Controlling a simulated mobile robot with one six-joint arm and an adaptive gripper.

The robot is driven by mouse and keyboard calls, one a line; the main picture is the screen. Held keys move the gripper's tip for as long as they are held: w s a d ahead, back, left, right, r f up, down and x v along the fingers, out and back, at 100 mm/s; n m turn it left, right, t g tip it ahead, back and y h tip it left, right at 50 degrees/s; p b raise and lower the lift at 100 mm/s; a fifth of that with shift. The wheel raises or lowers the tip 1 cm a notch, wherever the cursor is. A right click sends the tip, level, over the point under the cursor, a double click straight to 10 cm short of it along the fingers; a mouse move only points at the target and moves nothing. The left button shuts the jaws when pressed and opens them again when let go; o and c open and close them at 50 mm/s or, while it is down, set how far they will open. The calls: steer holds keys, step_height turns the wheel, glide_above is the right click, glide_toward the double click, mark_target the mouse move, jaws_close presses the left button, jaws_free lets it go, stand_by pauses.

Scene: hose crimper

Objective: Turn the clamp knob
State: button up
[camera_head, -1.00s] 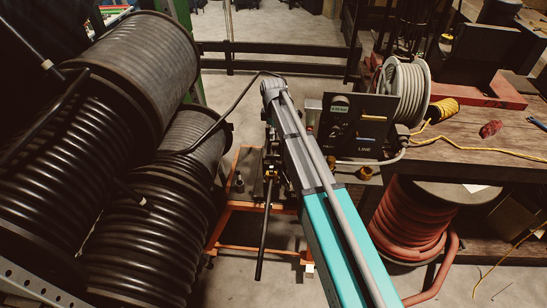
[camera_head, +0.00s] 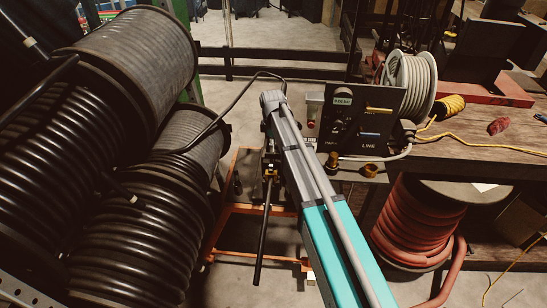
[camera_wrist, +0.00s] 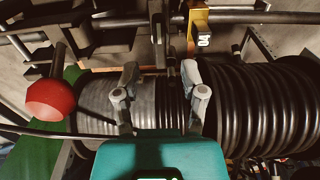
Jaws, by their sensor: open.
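In the wrist view my gripper (camera_wrist: 162,88) is open, its two grey fingers apart with nothing gripped between them. A round red knob (camera_wrist: 50,98) on a metal stem stands left of the fingers. Dark metal clamp-like parts (camera_wrist: 160,38) lie ahead of and between the fingertips; I cannot tell if one is the clamp knob. In the head view my arm reaches over the orange-framed stand (camera_head: 228,214). The fingers are hidden there. A black lever (camera_head: 264,235) hangs below the dark mechanism beside the arm.
Large black hose reels (camera_head: 120,75) crowd the left. A dark control panel (camera_head: 362,120) stands right of the arm, with brass fittings (camera_head: 370,170) below it. A wooden bench (camera_head: 480,150) and a red hose coil (camera_head: 415,225) fill the right. Open floor shows at the front.

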mark_target(272, 157)
steer(key=shift+f+b, duration=2.05)
steer(key=shift+f, duration=0.3)
